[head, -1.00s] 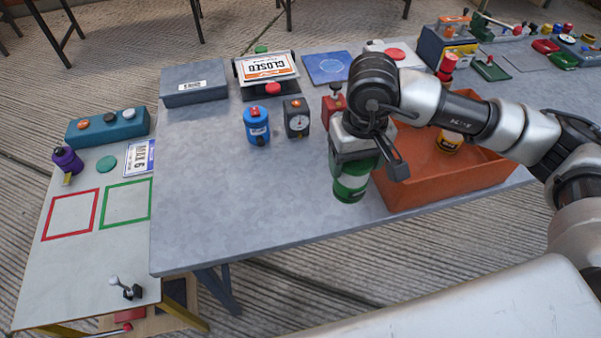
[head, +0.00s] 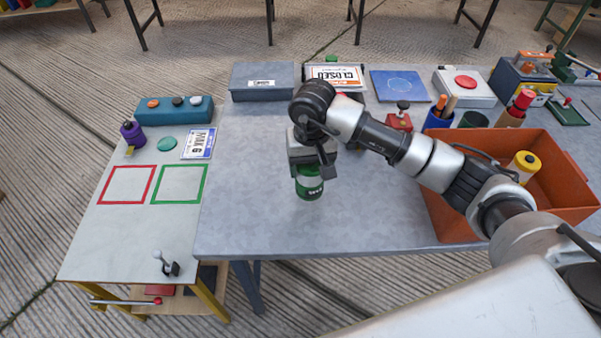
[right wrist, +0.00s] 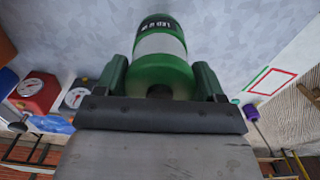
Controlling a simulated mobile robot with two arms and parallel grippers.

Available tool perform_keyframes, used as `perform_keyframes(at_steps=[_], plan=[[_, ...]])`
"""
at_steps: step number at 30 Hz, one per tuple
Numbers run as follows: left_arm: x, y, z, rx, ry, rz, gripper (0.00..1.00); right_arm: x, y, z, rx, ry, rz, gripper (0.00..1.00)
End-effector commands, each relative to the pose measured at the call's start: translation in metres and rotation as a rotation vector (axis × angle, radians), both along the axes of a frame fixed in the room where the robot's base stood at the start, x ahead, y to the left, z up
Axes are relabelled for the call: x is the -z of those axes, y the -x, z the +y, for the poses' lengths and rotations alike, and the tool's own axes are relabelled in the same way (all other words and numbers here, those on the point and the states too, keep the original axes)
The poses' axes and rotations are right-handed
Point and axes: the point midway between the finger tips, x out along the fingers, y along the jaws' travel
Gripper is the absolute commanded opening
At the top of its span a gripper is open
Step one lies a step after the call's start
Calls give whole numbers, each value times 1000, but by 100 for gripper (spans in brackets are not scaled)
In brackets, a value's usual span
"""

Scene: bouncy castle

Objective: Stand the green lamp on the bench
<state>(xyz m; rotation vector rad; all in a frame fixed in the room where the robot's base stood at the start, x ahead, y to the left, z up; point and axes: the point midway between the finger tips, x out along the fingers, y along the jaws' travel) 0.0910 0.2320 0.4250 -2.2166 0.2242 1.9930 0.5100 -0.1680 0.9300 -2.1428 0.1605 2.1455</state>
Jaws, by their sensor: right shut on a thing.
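The green lamp (head: 309,184) has a label band and hangs upright below my right gripper (head: 312,166) in the head view. In the right wrist view, the lamp (right wrist: 161,58) sits between the two fingers, which are shut on it. It is over a bare part of the grey bench (head: 255,215), left of the orange crate. I cannot tell whether its base touches the top. My left gripper is not in view.
The orange crate (head: 455,225) holds a yellow-topped item (head: 524,165). A grey box (head: 264,82) and closed sign (head: 336,78) stand at the back. My arm hides part of the bench. A side table (head: 120,235) with red and green outlined squares adjoins the left.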

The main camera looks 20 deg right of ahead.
Motion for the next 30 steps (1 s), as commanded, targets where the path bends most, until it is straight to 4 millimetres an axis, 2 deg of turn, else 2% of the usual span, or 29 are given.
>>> perform_keyframes(at_steps=[1, 6, 8, 16, 29, 30], plan=[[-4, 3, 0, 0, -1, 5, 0, 3, -4, 9, -1, -2, 3, 34], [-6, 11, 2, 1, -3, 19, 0, 14, -12, 22, -1, -1, -1, 34], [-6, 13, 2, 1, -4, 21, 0, 17, -13, 23, 0, -1, 0, 34], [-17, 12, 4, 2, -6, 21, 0, 51, -12, 24, 0, -1, 1, 34], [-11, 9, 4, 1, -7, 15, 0, 60, -13, 23, -1, 0, -3, 34], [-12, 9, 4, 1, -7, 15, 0, 59, -13, 23, -1, 0, -1, 74]])
